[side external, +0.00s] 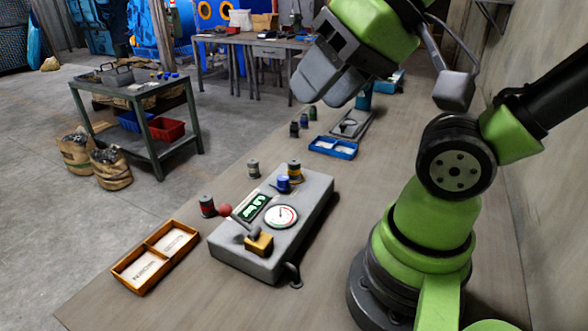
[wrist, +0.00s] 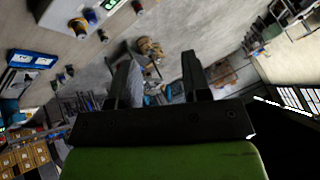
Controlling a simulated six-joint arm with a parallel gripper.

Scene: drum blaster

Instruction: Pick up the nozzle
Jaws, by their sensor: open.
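No part is clearly marked as the nozzle, and I cannot tell which of the small parts it is. A blue fitting (side external: 284,184) is on the box. My gripper (side external: 328,92) is raised well above the bench, beyond the box. In the wrist view my gripper (wrist: 160,75) has its two fingers apart with nothing held between them. The box (wrist: 40,33) shows at that view's top left.
An orange-brown two-compartment tray (side external: 122,271) with unreadable labels lies left of the box. A blue tray (side external: 333,155), a grey fixture (side external: 360,124) and several small cylinders (side external: 304,121) are farther along the bench. A cart (side external: 150,148) and sacks (side external: 109,168) stand on the floor.

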